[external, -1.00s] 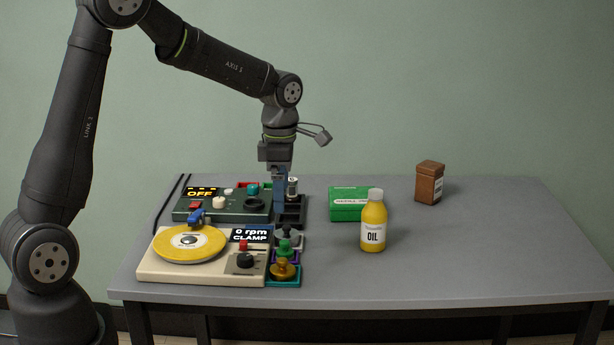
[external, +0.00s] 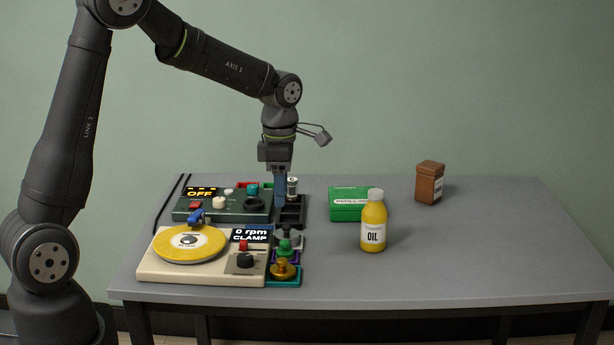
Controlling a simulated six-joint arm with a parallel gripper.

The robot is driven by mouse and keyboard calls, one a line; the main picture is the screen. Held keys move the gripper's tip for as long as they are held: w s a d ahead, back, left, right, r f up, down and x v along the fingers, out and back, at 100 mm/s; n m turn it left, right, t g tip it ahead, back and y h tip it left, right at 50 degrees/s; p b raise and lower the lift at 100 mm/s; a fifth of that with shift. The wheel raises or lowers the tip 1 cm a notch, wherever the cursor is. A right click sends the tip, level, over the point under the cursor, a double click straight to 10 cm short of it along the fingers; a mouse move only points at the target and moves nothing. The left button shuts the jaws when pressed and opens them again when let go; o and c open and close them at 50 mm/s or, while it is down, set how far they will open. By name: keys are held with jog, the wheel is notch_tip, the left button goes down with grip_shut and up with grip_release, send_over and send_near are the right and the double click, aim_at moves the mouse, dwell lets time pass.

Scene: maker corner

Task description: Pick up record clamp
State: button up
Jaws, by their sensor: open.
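Several small knob-shaped pieces stand on coloured pads along the right side of the turntable: a dark one (external: 287,233) on a grey pad, a green one (external: 284,247) on a purple pad and a brass one (external: 283,269) on a teal pad. Any of these may be the record clamp; I cannot tell which. My gripper (external: 281,204) points down with blue fingers, open, over or at the black tray (external: 299,213) behind these pieces. The fingers partly hide the tray, and I see nothing held. A silver labelled cylinder (external: 292,186) stands just behind the fingers.
The cream turntable (external: 165,269) carries a yellow record (external: 170,243) and a display reading "0 rpm CLAMP". A green control box (external: 240,214) reads "OFF" behind it. A yellow oil bottle (external: 373,226), green box (external: 347,210) and brown container (external: 429,183) stand rightward. The table's right side is clear.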

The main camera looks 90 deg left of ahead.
jog(key=m+t+h, duration=0.4)
jog(key=m, duration=0.5)
send_near(281, 263)
jog(key=shift+x, duration=4.3)
grip_shut()
jog(key=shift+r, duration=0.1)
